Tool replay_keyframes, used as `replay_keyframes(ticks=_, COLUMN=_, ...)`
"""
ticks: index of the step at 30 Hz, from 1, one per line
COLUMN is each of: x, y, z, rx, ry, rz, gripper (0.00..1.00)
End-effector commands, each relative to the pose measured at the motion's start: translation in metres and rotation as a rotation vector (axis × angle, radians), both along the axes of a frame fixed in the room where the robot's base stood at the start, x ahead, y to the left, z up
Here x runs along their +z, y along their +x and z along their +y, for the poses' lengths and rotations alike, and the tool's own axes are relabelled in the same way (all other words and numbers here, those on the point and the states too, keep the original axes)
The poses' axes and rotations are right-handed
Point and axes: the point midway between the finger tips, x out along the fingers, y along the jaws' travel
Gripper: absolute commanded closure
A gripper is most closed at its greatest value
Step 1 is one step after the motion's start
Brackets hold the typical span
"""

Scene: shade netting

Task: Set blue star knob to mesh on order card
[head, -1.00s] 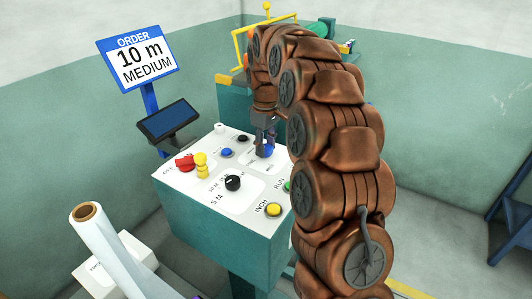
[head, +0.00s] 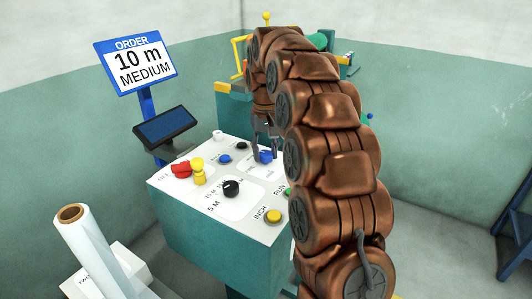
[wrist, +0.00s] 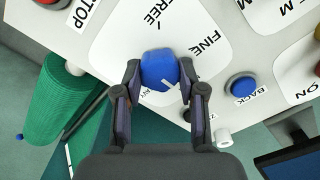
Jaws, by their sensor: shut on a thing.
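The order card (head: 136,61) reads "10 m MEDIUM" in the head view. The blue star knob (head: 265,156) sits on the sloping white panel, under my gripper (head: 266,143). In the wrist view, the knob (wrist: 159,70) lies between my two fingers (wrist: 158,83), which are shut on its sides. Two of its labels, FREE and FINE, show on the white plate beyond it. Any label on the near side of the knob is hidden by the fingers or not readable.
Close by on the panel are the blue BACK button (wrist: 241,86), a red STOP button (wrist: 52,2), a black selector (head: 231,188), a yellow INCH button (head: 272,216) and a red-and-yellow control (head: 182,169). A dark screen (head: 165,126) stands behind.

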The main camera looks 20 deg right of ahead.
Motion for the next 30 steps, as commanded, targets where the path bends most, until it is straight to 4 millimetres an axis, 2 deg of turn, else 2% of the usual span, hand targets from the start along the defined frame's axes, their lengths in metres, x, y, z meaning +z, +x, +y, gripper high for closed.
replay_keyframes(ticks=14, x=0.0008, y=0.0009, z=0.0003, rx=-0.013, ry=0.0, rz=-0.003, gripper=0.95)
replay_keyframes(ticks=15, x=0.0008, y=0.0009, z=0.0004, rx=-0.013, ry=0.0, rz=-0.003, gripper=0.57)
replay_keyframes(ticks=21, x=0.0004, y=0.0005, z=0.0003, rx=-0.012, ry=0.001, rz=-0.002, gripper=0.36)
replay_keyframes(ticks=30, x=0.0001, y=0.0002, z=0.0002, rx=-0.013, ry=0.0, rz=-0.001, gripper=0.35)
